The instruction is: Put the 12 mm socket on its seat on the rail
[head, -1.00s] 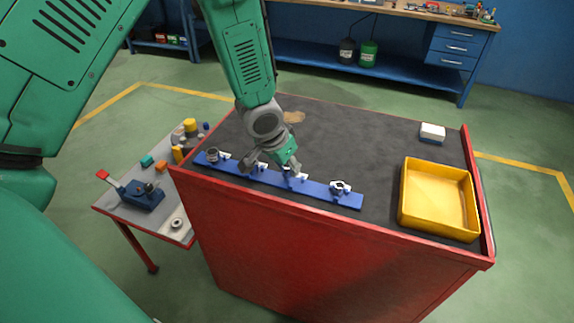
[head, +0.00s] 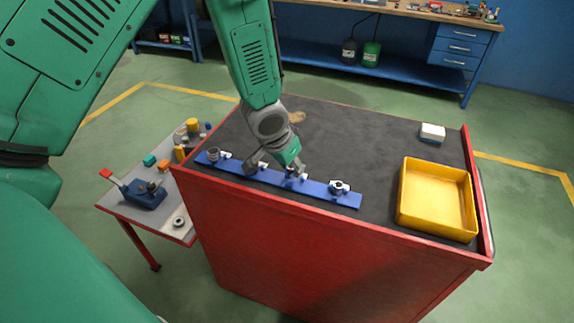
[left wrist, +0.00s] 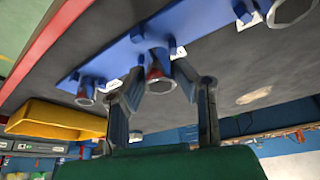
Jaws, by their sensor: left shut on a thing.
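The blue rail (head: 322,194) lies along the near edge of the red cabinet's dark top, and it spans the upper part of the left wrist view (left wrist: 110,50). My left gripper (head: 291,174) is over the middle of the rail. In the left wrist view its fingers (left wrist: 158,82) are shut on a grey socket (left wrist: 160,86), whose hexagonal opening faces the camera. The socket is at the rail; whether it is fully seated I cannot tell. No size marking is readable. My right gripper is not in view.
A low side table at left holds a blue vise-like tool (head: 146,195), a ring (head: 179,222) and small blocks. The top behind the rail is mostly clear.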

